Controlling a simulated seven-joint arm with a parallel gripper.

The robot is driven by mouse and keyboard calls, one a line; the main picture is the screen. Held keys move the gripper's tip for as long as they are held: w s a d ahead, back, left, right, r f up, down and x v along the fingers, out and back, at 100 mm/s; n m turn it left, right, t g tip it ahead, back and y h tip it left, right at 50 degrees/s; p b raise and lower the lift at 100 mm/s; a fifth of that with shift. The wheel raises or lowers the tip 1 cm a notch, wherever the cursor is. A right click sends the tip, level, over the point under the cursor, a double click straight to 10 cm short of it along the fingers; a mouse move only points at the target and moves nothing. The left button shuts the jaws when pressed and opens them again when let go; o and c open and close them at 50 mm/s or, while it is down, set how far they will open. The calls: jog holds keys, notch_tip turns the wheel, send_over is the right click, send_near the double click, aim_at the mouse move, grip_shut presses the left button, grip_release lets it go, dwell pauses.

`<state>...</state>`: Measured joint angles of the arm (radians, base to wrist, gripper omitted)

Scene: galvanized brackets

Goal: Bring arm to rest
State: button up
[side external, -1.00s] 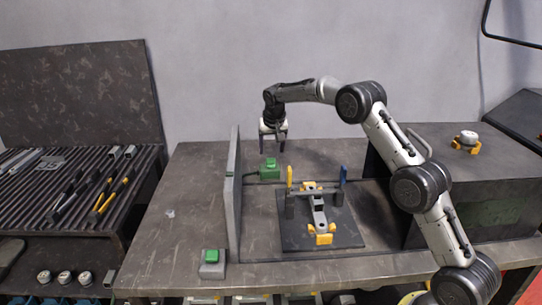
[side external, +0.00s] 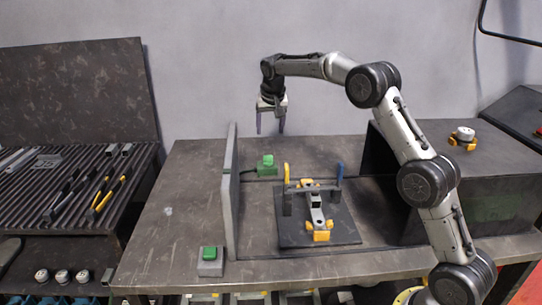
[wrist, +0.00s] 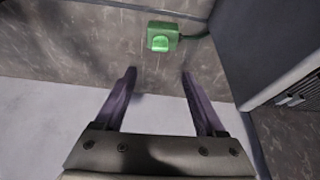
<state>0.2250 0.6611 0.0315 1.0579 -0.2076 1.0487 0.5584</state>
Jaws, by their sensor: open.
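My gripper (side external: 270,128) hangs from my raised arm in the side external view, above the back of the table and pointing down. It is open and empty, with clear space between its two fingers. In the wrist view my gripper (wrist: 157,78) shows both dark fingers apart, with nothing between them. A green box with a button (side external: 267,165) sits on the table below my gripper, and it also shows ahead of the fingertips in the wrist view (wrist: 162,36).
A grey upright panel (side external: 231,190) stands left of the green box. A dark fixture plate (side external: 345,232) holds a bracket (side external: 315,207) with yellow clamps. Another green button (side external: 210,253) is at the front. A dark block (side external: 490,185) stands right. The table's left part is clear.

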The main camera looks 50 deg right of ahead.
jog(key=s+a+r+t, duration=0.1)
jog(key=s+a+r, duration=0.2)
jog(key=r, duration=0.4)
jog(key=s+a+r+t, duration=0.1)
jog(key=s+a+r, duration=0.2)
jog(key=r, duration=0.4)
jog(key=s+a+r+n+t+y, duration=0.1)
jog(key=s+a+r, duration=0.15)
jog(key=s, duration=0.45)
jog(key=s+a+r+n, duration=0.2)
jog(key=s+a, duration=0.1)
jog(key=s, duration=0.4)
jog(key=s+a+f+n+y, duration=0.1)
jog(key=s+a+f, duration=0.15)
jog(key=s, duration=0.55)
jog(key=s+a+f+n, duration=0.1)
jog(key=s+a+f, duration=0.15)
jog(key=s, duration=0.45)
jog(key=s+a+f+n+y, duration=0.1)
jog(key=s+f+n, duration=0.2)
jog(key=s+f, duration=0.5)
notch_tip(320, 180, down, 3)
jog(key=shift+r+g, duration=0.2)
jog(key=shift+g, duration=0.2)
jog(key=shift+a, duration=0.1)
